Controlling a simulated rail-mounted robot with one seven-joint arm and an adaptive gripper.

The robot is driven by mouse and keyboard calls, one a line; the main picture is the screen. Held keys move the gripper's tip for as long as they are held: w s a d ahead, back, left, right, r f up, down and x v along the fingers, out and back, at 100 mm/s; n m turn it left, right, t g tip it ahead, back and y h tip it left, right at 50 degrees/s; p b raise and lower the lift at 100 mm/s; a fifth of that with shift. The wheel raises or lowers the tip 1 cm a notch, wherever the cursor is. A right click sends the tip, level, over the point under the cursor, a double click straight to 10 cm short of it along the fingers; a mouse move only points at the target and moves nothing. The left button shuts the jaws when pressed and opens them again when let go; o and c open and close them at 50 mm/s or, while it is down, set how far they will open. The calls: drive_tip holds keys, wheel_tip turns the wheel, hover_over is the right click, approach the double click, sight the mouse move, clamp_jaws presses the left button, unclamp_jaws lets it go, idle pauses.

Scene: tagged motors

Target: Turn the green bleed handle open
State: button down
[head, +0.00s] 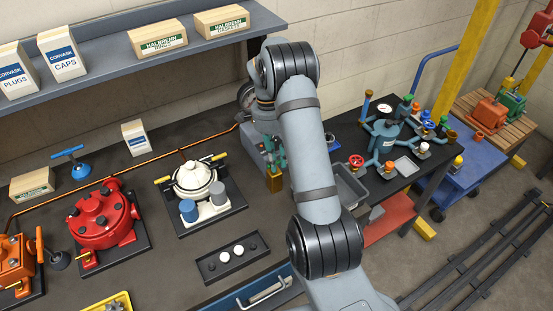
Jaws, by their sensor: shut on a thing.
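My arm reaches up and over, then down to the back right of the dark workbench (160,262). My gripper (275,162) is low there, small and partly mixed with the fitting beneath it. It is shut at a dark green part, which I take to be the green bleed handle; the handle's outline and angle cannot be made out. A brass-coloured block (275,183) sits directly below the fingers. A round gauge (245,95) shows behind my wrist, partly covered by it. A copper pipe (85,190) runs along the bench toward this spot.
A red motor (102,218), a cream motor (195,182) and an orange unit (15,262) stand on the bench left of my arm. A black tray (232,257) lies in front. A blue valve assembly (384,136) stands at right. A shelf (130,62) with boxes overhangs the back.

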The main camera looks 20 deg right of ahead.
drive_tip(key=shift+w+n, duration=0.1)
drive_tip(key=shift+n, duration=0.3)
drive_tip(key=n+b, duration=0.2)
drive_tip(key=n, duration=0.1)
drive_tip(key=shift+w+n+h, duration=0.15)
drive_tip(key=shift+n+h, duration=0.25)
drive_tip(key=n, duration=0.2)
drive_tip(key=n+t+b, duration=0.1)
drive_tip(key=n, duration=0.1)
drive_tip(key=shift+w+a+n+h+b, duration=0.1)
drive_tip(key=shift+a+n+h+b, duration=0.05)
drive_tip(key=shift+n+h+b, duration=0.15)
drive_tip(key=n+t+b, duration=0.1)
drive_tip(key=n, duration=0.3)
drive_tip(key=shift+a, duration=0.1)
drive_tip(key=n+b, duration=0.1)
drive_tip(key=n, duration=0.3)
drive_tip(key=shift+a+n+t, duration=0.15)
drive_tip(key=shift+n+t, duration=0.15)
drive_tip(key=shift+t, duration=0.1)
drive_tip(key=shift+b, duration=0.3)
drive_tip(key=c, duration=1.6)
unclamp_jaws()
